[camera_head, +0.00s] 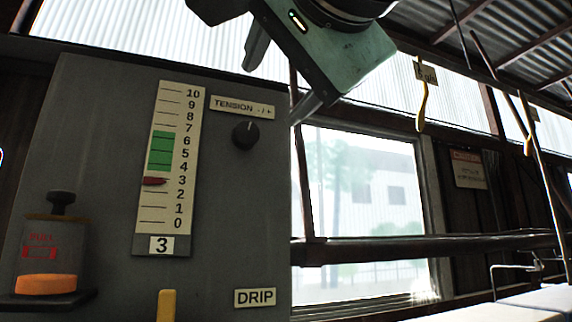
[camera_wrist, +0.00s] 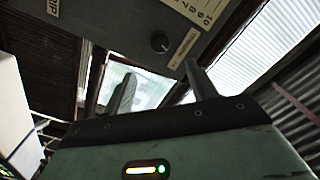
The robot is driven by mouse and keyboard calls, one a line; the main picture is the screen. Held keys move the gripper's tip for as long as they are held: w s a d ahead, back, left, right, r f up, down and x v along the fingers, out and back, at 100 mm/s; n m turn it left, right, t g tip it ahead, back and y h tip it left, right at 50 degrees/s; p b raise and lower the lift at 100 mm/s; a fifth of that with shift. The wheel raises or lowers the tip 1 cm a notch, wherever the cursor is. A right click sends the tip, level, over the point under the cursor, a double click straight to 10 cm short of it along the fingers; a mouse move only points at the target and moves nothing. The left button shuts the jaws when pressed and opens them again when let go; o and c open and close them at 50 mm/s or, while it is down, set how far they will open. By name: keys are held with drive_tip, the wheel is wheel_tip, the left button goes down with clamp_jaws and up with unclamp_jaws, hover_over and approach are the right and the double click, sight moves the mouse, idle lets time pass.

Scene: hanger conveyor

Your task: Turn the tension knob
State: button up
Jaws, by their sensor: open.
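The tension knob (camera_head: 245,135) is a small black round knob on the grey panel (camera_head: 95,130), under a label reading "TENSION -/+" (camera_head: 242,107). It also shows in the wrist view (camera_wrist: 160,41), beyond and between my fingertips. A vertical scale (camera_head: 170,165) from 0 to 10 stands left of the knob. Its red pointer (camera_head: 154,181) sits at about 3, below a green band at about 4 to 6, and a plate under the scale reads 3. My gripper (camera_head: 280,82) is open and empty, above and right of the knob, apart from it. Its fingers also show in the wrist view (camera_wrist: 160,78).
A canister with an orange base (camera_head: 47,284) stands on a small shelf at lower left. A yellow lever (camera_head: 166,305) and a DRIP label (camera_head: 255,297) are low on the panel. A yellow hook (camera_head: 422,105) hangs at right. The space before the knob looks clear.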

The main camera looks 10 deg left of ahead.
sight(247, 133)
drive_tip(key=p+x, duration=0.3)
drive_tip(key=x, duration=1.2)
drive_tip(key=shift+d, duration=0.1)
drive_tip(key=c, duration=1)
